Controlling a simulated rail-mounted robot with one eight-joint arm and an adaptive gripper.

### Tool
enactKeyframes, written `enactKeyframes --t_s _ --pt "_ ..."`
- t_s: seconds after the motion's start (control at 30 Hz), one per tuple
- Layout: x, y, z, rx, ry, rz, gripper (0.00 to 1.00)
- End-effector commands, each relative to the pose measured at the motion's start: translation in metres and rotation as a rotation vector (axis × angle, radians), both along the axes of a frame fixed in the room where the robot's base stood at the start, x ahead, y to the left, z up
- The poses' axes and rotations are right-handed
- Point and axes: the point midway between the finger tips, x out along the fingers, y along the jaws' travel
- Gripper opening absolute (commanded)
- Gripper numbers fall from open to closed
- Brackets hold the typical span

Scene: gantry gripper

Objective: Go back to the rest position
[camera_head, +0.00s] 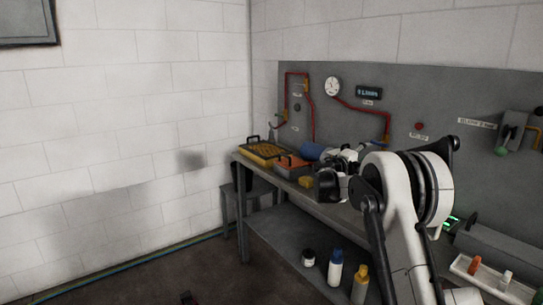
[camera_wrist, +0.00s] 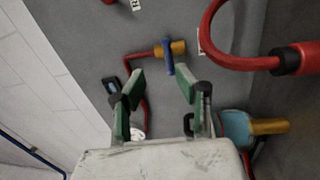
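My gripper (camera_wrist: 160,88) is open in the wrist view, its two green-padded fingers well apart with nothing held between them. Beyond the fingers is the grey panel (camera_wrist: 85,40), with a blue-handled valve (camera_wrist: 169,56) on a red pipe seen past the gap. I cannot tell whether the fingers touch anything, but no contact shows. In the head view, my white arm stands in front of the workbench (camera_head: 280,225) and hides part of it. My gripper end is over the bench there, and its fingers are too small and dark to read.
A yellow-topped case (camera_head: 265,149) and an orange-topped case (camera_head: 290,165) sit at the bench's left end. Bottles (camera_head: 335,268) stand on the lower shelf. A white tray (camera_head: 490,284) is at the right. Thick red pipe (camera_wrist: 211,35) is close in the wrist view.

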Motion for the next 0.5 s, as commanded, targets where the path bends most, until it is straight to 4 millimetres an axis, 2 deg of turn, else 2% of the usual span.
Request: enactKeyframes --t_s 0.03,0.2,0.5 --pt "-0.011 0.000 0.010 0.034 0.002 0.001 0.31" --pt "-0.048 0.002 0.032 0.168 0.008 0.005 0.31" --pt "-0.126 0.014 0.058 0.400 0.020 0.013 0.31"
